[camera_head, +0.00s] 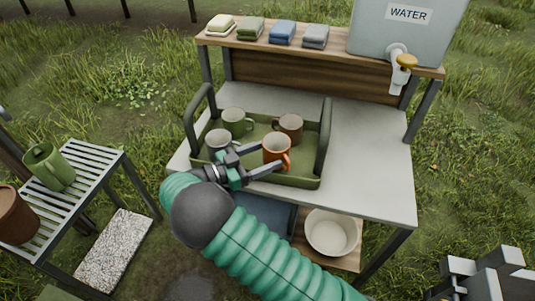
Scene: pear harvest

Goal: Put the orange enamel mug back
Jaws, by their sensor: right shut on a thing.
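The orange enamel mug (276,148) is upright, with its handle toward the lower right. It is over the front middle of the green tray (300,181); I cannot tell whether its base touches the tray floor. My right gripper (263,159) reaches in from the front left and is shut on the orange mug. In the tray, a green mug (234,121) stands at the back left, a brown mug (291,126) at the back right and a grey mug (217,141) at the front left, partly behind my gripper.
The tray has raised handles at both ends and stands on a grey bench (373,160), clear at right. A shelf behind holds folded cloths (282,33) and a water tank (405,35). A slatted table (85,170) with a green jug (48,167) stands left. A bowl (330,233) sits below.

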